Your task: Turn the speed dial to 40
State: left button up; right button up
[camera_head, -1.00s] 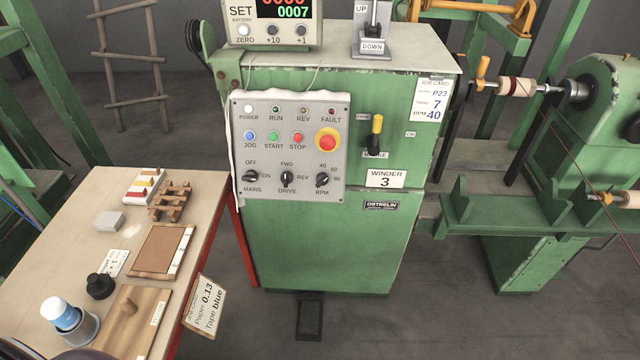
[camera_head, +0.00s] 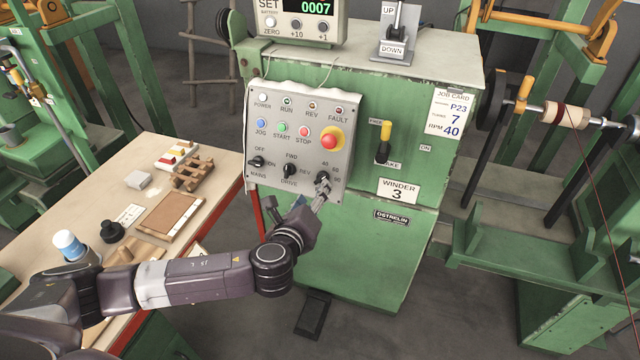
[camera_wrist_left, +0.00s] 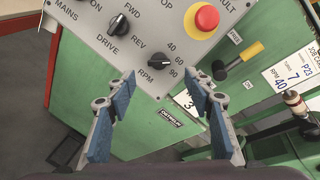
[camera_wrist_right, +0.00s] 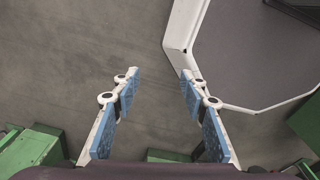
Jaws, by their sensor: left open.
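The speed dial (camera_head: 322,178) is a black RPM knob at the lower right of the grey control panel, with 40, 60 and 90 marked around it. It shows clearly in the left wrist view (camera_wrist_left: 158,60), its pointer turned to the right, seemingly near 60. My left gripper (camera_head: 318,196) is just in front of and below the dial and partly covers it in the head view. Its two blue-padded fingers (camera_wrist_left: 159,78) are spread apart below the knob, with nothing between them. My right gripper (camera_wrist_right: 158,76) is open and empty over the floor, outside the head view.
The drive knob (camera_head: 290,171) and mains knob (camera_head: 257,162) sit left of the dial. A red stop button (camera_head: 330,141) is above it, and a yellow-handled lever (camera_head: 385,140) to the right. A job card (camera_head: 452,114) reads RPM 40. A cluttered bench (camera_head: 160,145) stands left.

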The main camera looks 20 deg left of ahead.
aim_at(320, 181)
pick_arm(q)
jog(key=x, duration=0.3)
jog(key=shift+w+a+p, duration=0.2)
jog(key=shift+w+p, duration=0.05)
jog(key=shift+p, duration=0.05)
jog(key=x, duration=0.3)
jog(key=shift+d+f, duration=0.1)
jog(key=shift+w+f, duration=0.2)
jog(key=shift+w, duration=0.25)
pick_arm(e)
jog(key=shift+a+r, duration=0.3)
jog(key=shift+r, duration=0.2)
pick_arm(q)
jog(key=c, duration=1.2)
pick_arm(e)
jog(key=shift+a, duration=0.1)
